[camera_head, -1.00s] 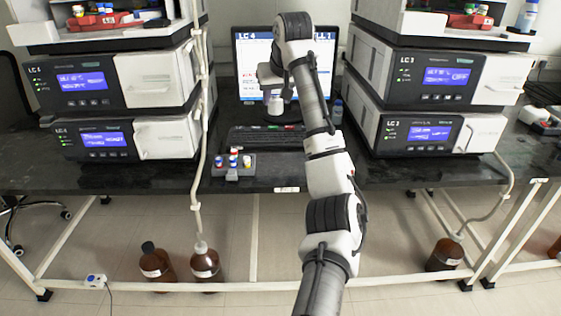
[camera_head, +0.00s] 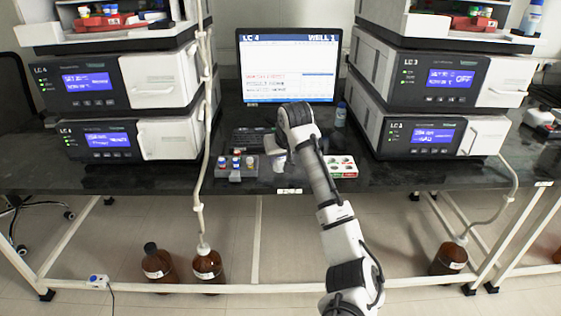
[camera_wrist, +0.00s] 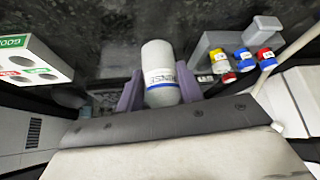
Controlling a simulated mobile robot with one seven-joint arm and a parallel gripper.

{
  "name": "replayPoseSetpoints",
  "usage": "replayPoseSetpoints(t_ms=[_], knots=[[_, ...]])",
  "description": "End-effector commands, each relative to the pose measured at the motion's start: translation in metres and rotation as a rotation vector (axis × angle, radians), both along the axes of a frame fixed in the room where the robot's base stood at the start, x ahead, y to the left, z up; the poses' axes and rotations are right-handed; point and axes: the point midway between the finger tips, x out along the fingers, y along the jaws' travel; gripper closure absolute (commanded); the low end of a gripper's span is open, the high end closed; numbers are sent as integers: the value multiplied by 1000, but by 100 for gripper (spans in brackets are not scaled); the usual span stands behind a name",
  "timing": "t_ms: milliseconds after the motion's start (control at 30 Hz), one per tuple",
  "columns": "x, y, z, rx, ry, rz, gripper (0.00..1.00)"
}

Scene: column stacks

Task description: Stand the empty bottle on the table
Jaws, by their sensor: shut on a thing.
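My gripper (camera_wrist: 160,88), with purple fingers, is shut around a white bottle (camera_wrist: 158,62) with a dark blue printed band reading RINSE. The bottle also shows in the head view (camera_head: 279,160), low over the front part of the black table (camera_head: 130,178). It looks about upright there. Whether its base touches the table cannot be told, and its contents are not visible. My gripper in the head view (camera_head: 273,145) is partly hidden by my wrist.
A grey rack with colored vials (camera_head: 237,168) stands left of the bottle. A white block with green and red labels (camera_head: 342,167) is on the right. Behind are a keyboard (camera_head: 250,138), a monitor (camera_head: 289,70) and another small bottle (camera_head: 341,115). Instrument stacks flank both sides.

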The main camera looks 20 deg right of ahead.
Motion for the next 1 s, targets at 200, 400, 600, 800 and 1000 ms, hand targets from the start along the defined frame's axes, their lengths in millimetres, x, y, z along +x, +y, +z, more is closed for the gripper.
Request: replayPoseSetpoints(t_ms=[200, 400, 600, 800, 1000], knots=[[0, 0, -16, -1, -1, 1, 85], [0, 1, -17, 1, 0, 1, 85], [0, 0, -18, 0, 0, 0, 43], [0, 0, -18, 0, 0, 0, 42], [-3, 0, -11, 0, -1, 0, 42]])
